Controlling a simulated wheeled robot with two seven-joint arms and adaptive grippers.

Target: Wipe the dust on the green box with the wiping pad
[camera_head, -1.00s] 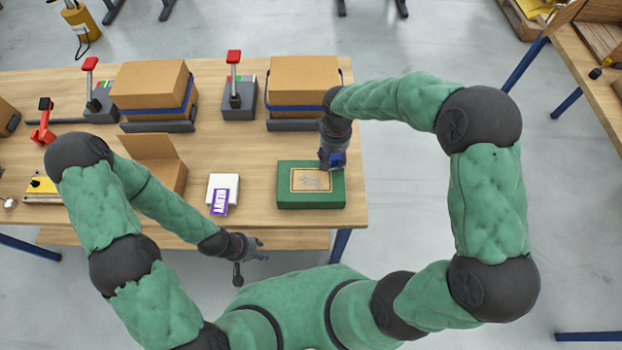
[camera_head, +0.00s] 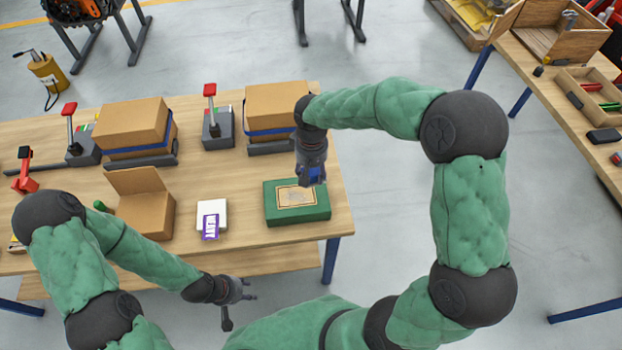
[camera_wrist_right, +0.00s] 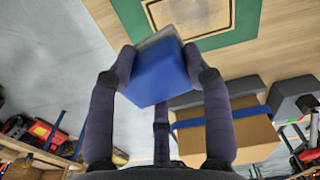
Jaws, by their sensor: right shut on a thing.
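The green box (camera_head: 281,220) sits near the right end of the table, with a tan label panel (camera_head: 295,204) on its lid; it also shows in the right wrist view (camera_wrist_right: 247,18). A dull patch on the panel may be dust, but I cannot tell. My right gripper (camera_head: 313,180) is above the box's far right part, shut on the blue wiping pad (camera_head: 315,173). In the right wrist view the pad (camera_wrist_right: 160,80) is between the fingers; whether its underside touches the lid is unclear. My left gripper (camera_head: 240,302) is empty with fingers spread, in front of the table.
A white box with a purple label (camera_head: 211,229) stands left of the green box. An open cardboard carton (camera_head: 143,214) is further left. Closed cartons (camera_head: 268,103) with blue straps and red-handled devices (camera_head: 210,90) stand along the back. The table's right edge is close to the green box.

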